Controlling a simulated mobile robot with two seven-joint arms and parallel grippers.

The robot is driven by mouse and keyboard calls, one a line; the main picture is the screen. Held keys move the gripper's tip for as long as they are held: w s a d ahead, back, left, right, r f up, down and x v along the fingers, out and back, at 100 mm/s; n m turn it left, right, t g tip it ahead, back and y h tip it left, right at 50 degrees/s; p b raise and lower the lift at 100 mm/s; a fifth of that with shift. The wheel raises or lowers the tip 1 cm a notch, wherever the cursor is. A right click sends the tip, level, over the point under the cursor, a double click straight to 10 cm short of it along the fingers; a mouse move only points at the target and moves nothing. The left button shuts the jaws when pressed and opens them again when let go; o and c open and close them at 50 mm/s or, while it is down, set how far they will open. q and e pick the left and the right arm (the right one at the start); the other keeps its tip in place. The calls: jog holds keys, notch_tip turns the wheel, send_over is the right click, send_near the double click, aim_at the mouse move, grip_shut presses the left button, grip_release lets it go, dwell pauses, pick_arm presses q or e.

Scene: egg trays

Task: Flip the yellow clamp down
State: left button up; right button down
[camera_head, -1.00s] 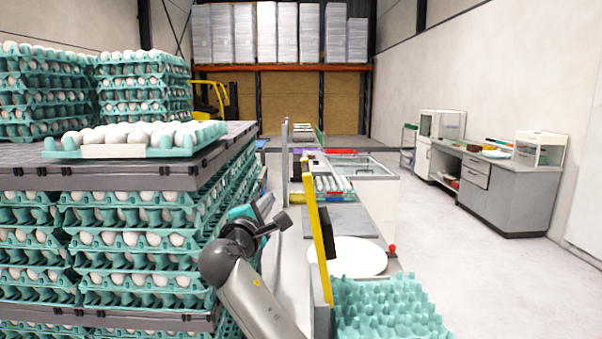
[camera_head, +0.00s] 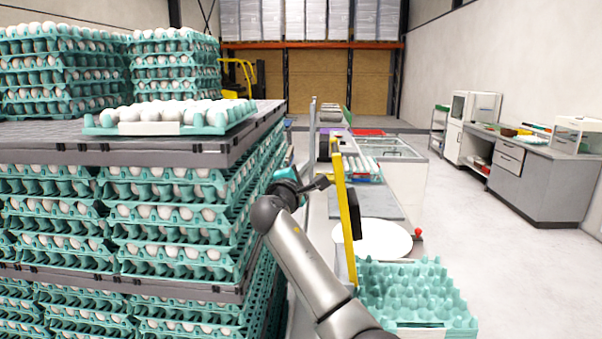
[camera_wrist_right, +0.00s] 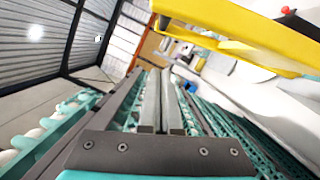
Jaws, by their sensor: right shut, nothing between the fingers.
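The yellow clamp (camera_head: 347,215) is a long bar standing nearly upright at the left edge of the conveyor line, with a dark pad on its right side. In the right wrist view, the yellow clamp (camera_wrist_right: 235,38) crosses the upper right. My right gripper (camera_head: 328,181) is just left of the clamp's upper part; whether they touch is unclear in the head view. In the wrist view, the right gripper's two grey fingers (camera_wrist_right: 160,103) lie together, shut and empty, with the clamp above and to their right. My left gripper is not in view.
A tall stack of egg trays (camera_head: 165,218) stands close on the left. An empty teal tray (camera_head: 415,290) sits right of the clamp's base. Behind it are a white round plate (camera_head: 385,238) and a red knob (camera_head: 417,232). Floor on the right is clear.

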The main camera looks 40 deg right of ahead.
jog(key=d, duration=0.2)
jog(key=d+r+p, duration=0.1)
jog(key=d+p, duration=0.1)
jog(key=d, duration=0.1)
jog(key=shift+s+d+r, duration=0.2)
jog(key=shift+d+r, duration=0.1)
jog(key=shift+r, duration=0.05)
jog(key=shift+d, duration=0.1)
